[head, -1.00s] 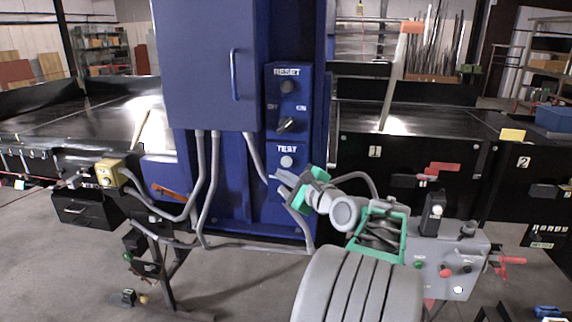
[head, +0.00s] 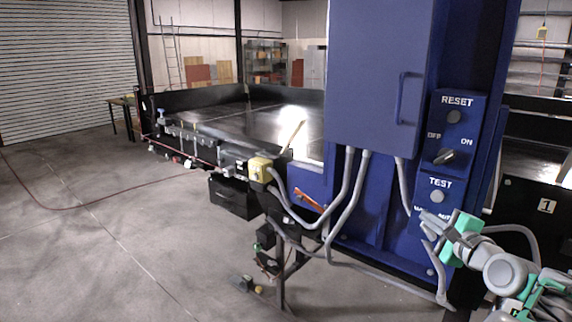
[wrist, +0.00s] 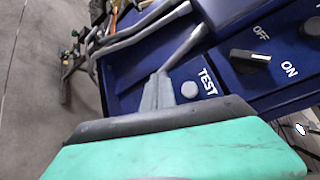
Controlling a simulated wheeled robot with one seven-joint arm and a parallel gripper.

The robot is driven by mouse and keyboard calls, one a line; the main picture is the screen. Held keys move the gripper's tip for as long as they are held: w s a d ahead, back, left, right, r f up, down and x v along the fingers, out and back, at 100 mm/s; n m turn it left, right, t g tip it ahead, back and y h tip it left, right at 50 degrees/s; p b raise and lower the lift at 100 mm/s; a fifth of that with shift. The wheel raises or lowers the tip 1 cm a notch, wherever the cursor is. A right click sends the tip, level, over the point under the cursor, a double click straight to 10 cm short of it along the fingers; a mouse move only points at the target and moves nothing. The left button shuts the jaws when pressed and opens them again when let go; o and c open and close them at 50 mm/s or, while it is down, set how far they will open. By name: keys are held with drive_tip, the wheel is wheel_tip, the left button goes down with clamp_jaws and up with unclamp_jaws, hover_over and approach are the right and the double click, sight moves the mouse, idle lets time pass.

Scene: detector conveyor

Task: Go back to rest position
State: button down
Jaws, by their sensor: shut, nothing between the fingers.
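My gripper (head: 428,228) is at the lower right of the head view, in front of the lower part of the blue control panel, just below the TEST button. Its fingers are together with nothing between them. In the wrist view the grey fingers (wrist: 158,92) point toward the blue panel, beside the grey TEST button (wrist: 189,90); I cannot tell whether they touch the panel. The TEST button also shows in the head view (head: 437,196). Above it are the black OFF/ON knob (head: 446,157) and the RESET button (head: 454,117).
A blue cabinet (head: 375,75) with grey conduits (head: 352,190) stands right of centre. A black conveyor table (head: 225,120) with a yellow box (head: 260,169) on its edge lies to its left. The concrete floor (head: 90,240) at left is open, crossed by a thin red hose (head: 100,205).

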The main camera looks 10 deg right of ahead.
drive_tip(key=s+d+f+n+g, duration=0.1)
drive_tip(key=s+f+n+g, duration=0.25)
drive_tip(key=f, duration=0.45)
drive_tip(key=s+f+n+g, duration=0.3)
drive_tip(key=f+n, duration=0.1)
drive_tip(key=f, duration=0.4)
drive_tip(key=s+a+f+n+g, duration=0.2)
drive_tip(key=s+a+f+g, duration=0.15)
drive_tip(key=s, duration=0.25)
drive_tip(key=s+a+f+n+g, duration=0.2)
drive_tip(key=s+f+n+g, duration=0.1)
drive_tip(key=s+f, duration=0.3)
drive_tip(key=s+a+r+n+g+b, duration=0.1)
drive_tip(key=s+a+n+g, duration=0.2)
drive_tip(key=a, duration=0.7)
drive_tip(key=w+a+r+n+t, duration=0.2)
drive_tip(key=w+a+r+n, duration=0.1)
drive_tip(key=a, duration=0.7)
drive_tip(key=w+a+r+n+t+y+b, duration=0.1)
drive_tip(key=w+a+r+n+t, duration=0.1)
drive_tip(key=a, duration=0.7)
drive_tip(key=w+r+n, duration=0.1)
drive_tip(key=w+n, duration=0.1)
drive_tip(key=n, duration=0.1)
drive_tip(key=shift+a+r, duration=0.3)
drive_tip(key=shift+a, duration=0.05)
